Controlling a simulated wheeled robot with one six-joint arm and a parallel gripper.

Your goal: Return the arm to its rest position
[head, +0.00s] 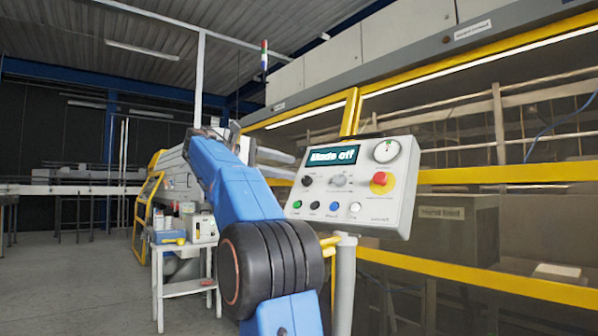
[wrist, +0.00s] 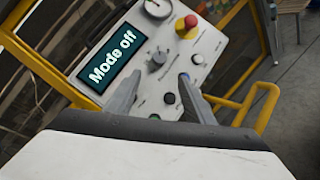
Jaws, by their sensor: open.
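My gripper (wrist: 162,74) is open and empty in the wrist view, its two grey fingers apart in front of the control panel's face. I cannot tell whether the fingertips touch the panel. The control panel (head: 402,158) is a light grey box on a post, with a screen (head: 333,156) reading "Mode off". In the head view my blue arm rises in front of the panel's left side, and its far end is mostly hidden behind my own link. The panel (wrist: 215,45) also fills much of the wrist view.
The panel carries a red emergency button (head: 380,181), knobs, a gauge and several small buttons. A yellow rail (wrist: 262,100) runs beside it. The yellow-framed machine stands behind. A small white cart (head: 184,288) with items stands to the left. Open floor (head: 70,270) lies further left.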

